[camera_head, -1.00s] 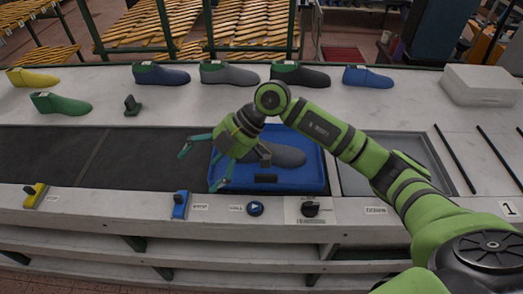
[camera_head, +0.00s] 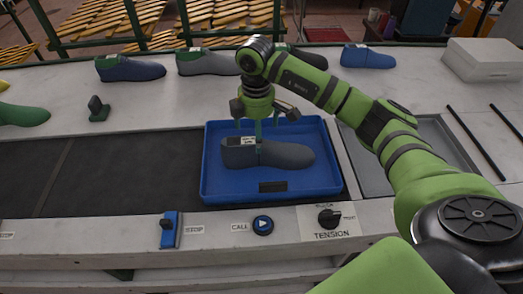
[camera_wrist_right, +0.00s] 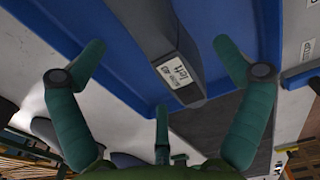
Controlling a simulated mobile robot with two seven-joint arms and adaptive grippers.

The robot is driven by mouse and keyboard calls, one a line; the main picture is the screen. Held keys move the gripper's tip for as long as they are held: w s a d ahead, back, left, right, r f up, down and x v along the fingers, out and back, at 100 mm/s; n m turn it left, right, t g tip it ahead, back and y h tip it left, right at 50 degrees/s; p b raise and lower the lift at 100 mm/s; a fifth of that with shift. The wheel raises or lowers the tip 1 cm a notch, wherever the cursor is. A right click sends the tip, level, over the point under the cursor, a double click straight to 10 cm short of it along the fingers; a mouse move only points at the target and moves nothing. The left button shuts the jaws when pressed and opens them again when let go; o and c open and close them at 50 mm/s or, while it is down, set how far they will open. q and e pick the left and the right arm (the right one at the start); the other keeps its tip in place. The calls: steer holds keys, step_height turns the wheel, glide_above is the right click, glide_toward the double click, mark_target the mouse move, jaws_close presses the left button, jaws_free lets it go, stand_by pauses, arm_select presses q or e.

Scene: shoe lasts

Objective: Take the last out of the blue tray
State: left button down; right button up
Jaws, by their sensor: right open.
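The dark grey last (camera_head: 290,156) lies on its side or sole in the blue tray (camera_head: 222,188), with a white label near its left end. My right gripper (camera_head: 260,122) points down just above the labelled end of the last. Its fingers are spread open. In the right wrist view, the last (camera_wrist_right: 168,45) comes between the spread fingers of the open gripper (camera_wrist_right: 160,58), with a visible gap on both sides. The tray (camera_wrist_right: 115,40) shows beneath it there. My left gripper is not in view.
A grey recessed tray (camera_head: 430,150) is to the right of the blue tray. Other lasts, blue (camera_head: 130,69), grey (camera_head: 205,63) and another blue (camera_head: 367,57), stand along the back. A white box (camera_head: 487,67) is at back right.

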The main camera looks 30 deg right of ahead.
steer(key=shift+w+f+p, duration=0.2)
steer(key=shift+f+p, duration=0.2)
steer(key=shift+f, duration=0.25)
steer(key=shift+w+f+p, duration=0.15)
steer(key=shift+f+p, duration=0.25)
steer(key=shift+f, duration=1.3)
steer(key=c, duration=1.4)
steer(key=shift+a, duration=0.1)
steer(key=c, duration=0.4)
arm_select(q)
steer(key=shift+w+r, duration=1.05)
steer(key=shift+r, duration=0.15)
arm_select(e)
steer(key=shift+o, duration=0.2)
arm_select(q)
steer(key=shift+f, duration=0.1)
